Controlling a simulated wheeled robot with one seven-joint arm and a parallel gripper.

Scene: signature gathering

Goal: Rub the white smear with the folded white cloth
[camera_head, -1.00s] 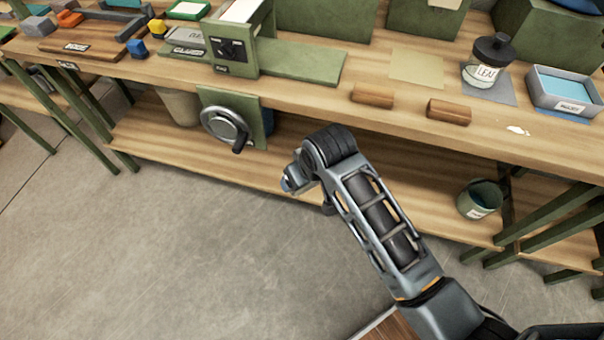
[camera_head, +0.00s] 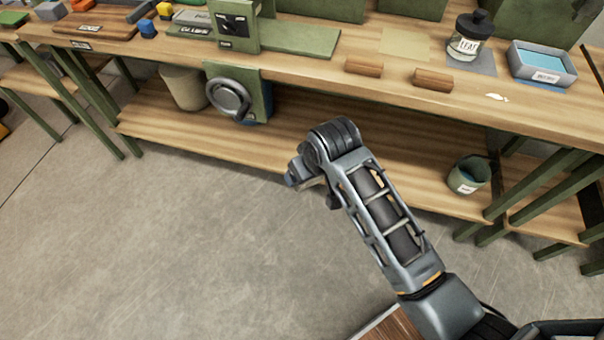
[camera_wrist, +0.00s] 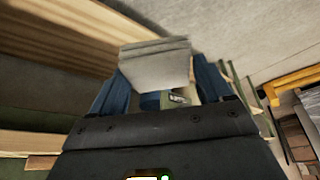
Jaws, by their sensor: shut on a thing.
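The white smear (camera_head: 497,97) lies on the wooden bench top, near its front edge at the right in the head view. In the wrist view my gripper (camera_wrist: 158,82) has its blue fingers shut on the folded white cloth (camera_wrist: 156,60), which looks grey-white there. In the head view my arm hangs in front of the bench, low over the floor, well left of the smear and apart from it. The fingers and the cloth are hidden behind the arm's wrist in that view.
Two wooden blocks (camera_head: 364,67) lie along the bench's front edge, left of the smear. A LEAF jar (camera_head: 466,46) and a grey tray (camera_head: 543,74) with blue contents stand behind it. A crank wheel (camera_head: 229,98) juts from the bench front. A green pot (camera_head: 468,176) stands on the lower shelf.

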